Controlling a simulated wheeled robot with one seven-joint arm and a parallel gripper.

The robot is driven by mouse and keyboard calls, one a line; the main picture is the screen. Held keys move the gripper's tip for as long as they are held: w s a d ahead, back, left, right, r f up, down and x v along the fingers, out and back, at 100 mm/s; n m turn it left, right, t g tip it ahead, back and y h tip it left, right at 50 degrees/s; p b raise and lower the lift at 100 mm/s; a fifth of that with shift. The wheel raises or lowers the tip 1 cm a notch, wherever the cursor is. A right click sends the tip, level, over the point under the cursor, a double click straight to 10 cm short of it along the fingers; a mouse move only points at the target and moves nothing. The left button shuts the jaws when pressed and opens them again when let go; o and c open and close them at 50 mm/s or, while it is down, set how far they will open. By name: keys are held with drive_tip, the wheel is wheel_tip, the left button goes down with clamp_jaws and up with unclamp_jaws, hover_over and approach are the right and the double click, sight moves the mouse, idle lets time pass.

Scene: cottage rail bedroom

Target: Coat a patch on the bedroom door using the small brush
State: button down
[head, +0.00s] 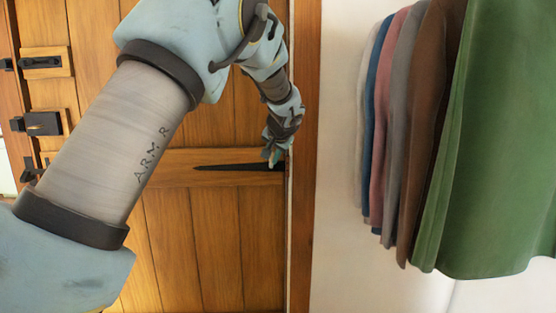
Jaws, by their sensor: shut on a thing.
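The wooden bedroom door (222,240) fills the left and middle of the head view. It has vertical planks and a horizontal rail. My arm reaches across it from the lower left. My gripper (272,157) is small in the picture, near the door's right edge, just above the right end of a black strap hinge. It is shut on a thin thing, taken to be the small brush, which is mostly hidden by the fingers. I cannot tell whether its tip touches the door. No coated patch can be made out.
The black strap hinge (225,167) runs along the door's rail. Black latch hardware (40,123) is at the door's left. The wooden frame post (303,150) stands right of the door. Hanging clothes (490,150) fill the right side, with white wall between.

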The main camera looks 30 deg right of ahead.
drive_tip(key=shift+w+a, duration=0.35)
drive_tip(key=shift+a, duration=0.4)
drive_tip(key=s+a+b, duration=0.2)
drive_tip(key=s+b, duration=0.3)
drive_tip(key=b, duration=0.1)
drive_tip(key=shift+s+a, duration=0.25)
